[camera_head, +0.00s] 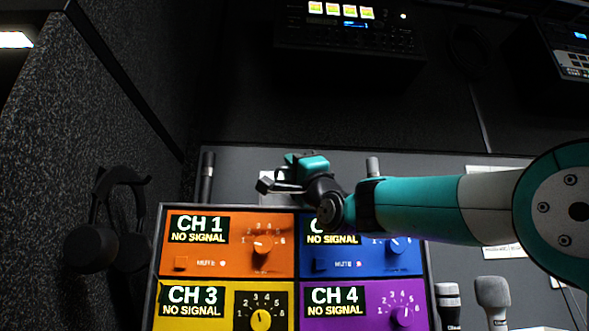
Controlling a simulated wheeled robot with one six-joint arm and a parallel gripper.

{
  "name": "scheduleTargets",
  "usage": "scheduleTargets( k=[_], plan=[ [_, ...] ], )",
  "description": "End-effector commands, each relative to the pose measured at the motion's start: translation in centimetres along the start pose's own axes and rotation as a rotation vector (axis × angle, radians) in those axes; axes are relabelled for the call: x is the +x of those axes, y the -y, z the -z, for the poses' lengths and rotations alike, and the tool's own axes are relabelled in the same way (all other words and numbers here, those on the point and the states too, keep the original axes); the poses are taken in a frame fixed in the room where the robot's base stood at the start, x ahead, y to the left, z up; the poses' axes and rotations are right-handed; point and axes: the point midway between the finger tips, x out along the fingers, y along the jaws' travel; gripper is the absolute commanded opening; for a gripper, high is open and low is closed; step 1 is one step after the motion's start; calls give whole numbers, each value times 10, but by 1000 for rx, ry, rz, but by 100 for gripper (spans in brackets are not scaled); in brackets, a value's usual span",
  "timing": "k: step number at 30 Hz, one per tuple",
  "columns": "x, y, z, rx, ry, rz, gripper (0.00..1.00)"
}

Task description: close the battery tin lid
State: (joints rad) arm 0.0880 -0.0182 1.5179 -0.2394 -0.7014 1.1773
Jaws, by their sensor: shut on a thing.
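My gripper (272,184) is at the far end of my teal and white arm, just behind and above the top edge of the channel panel. It is shut on a small pale piece (281,176), which looks like part of the battery tin's lid. The piece is too small and too covered by the fingers for me to see its shape or tilt. The tin's body cannot be made out; the panel and my gripper hide much of that spot.
The channel panel (293,222), with orange, blue, yellow and purple blocks, stands in front. Microphones (493,297) stand at right. Headphones (110,225) hang at left. A dark upright cylinder (207,178) stands left of my gripper. A rack unit (350,28) is above.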

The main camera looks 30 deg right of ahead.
Motion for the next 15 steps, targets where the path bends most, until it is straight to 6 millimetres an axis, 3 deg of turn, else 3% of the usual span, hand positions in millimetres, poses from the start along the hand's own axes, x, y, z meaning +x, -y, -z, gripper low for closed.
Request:
scheduleTargets(
  k=[13,14,15],
  plan=[
    [0,9,0,1,-1,19,0],
    [0,9,0,1,-1,20,17],
    [0,9,0,1,-1,19,21]
  ],
)
